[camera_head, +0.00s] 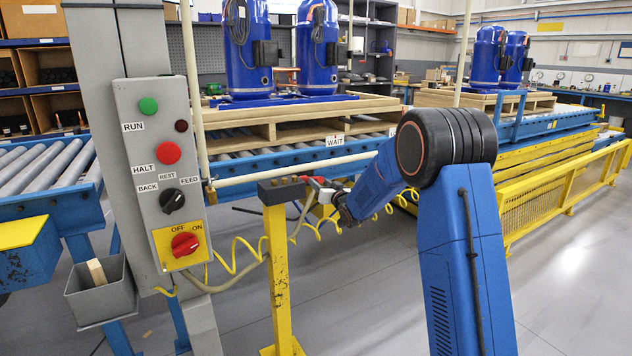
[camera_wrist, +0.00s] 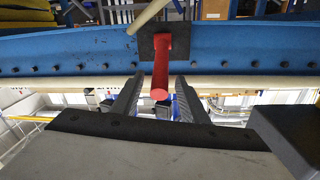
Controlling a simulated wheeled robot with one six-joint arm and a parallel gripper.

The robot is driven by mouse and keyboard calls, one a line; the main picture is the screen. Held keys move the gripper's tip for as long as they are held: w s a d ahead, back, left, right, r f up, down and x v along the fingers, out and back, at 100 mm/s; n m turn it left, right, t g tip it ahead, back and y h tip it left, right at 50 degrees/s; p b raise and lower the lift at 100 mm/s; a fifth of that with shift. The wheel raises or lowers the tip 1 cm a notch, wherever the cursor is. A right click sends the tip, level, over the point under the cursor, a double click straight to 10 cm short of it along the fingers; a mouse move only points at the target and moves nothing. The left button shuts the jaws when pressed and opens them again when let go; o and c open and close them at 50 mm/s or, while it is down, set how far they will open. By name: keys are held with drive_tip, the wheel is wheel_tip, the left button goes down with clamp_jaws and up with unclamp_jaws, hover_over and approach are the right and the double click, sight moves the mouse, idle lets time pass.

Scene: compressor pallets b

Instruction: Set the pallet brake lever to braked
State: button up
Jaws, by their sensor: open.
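A red lever (camera_wrist: 161,70) shows in the wrist view. It is fixed to a black plate on a blue rail (camera_wrist: 70,55), and its rounded end points towards the camera. I take it to be the brake lever. My gripper (camera_wrist: 158,84) is open, with one dark finger on each side of the lever's end in the picture. I cannot tell whether either finger touches it. In the head view my gripper (camera_head: 322,187) is beside the conveyor, just right of a yellow post's top.
A control box (camera_head: 160,170) with buttons and knobs stands at the left. The yellow post (camera_head: 278,270) stands close to my gripper. A pale rail (camera_head: 270,172) runs along the conveyor. A wooden pallet (camera_head: 280,130) carries blue compressors. The floor at the lower right is clear.

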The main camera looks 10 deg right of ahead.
drive_tip(key=shift+x, duration=1.9)
clamp_jaws()
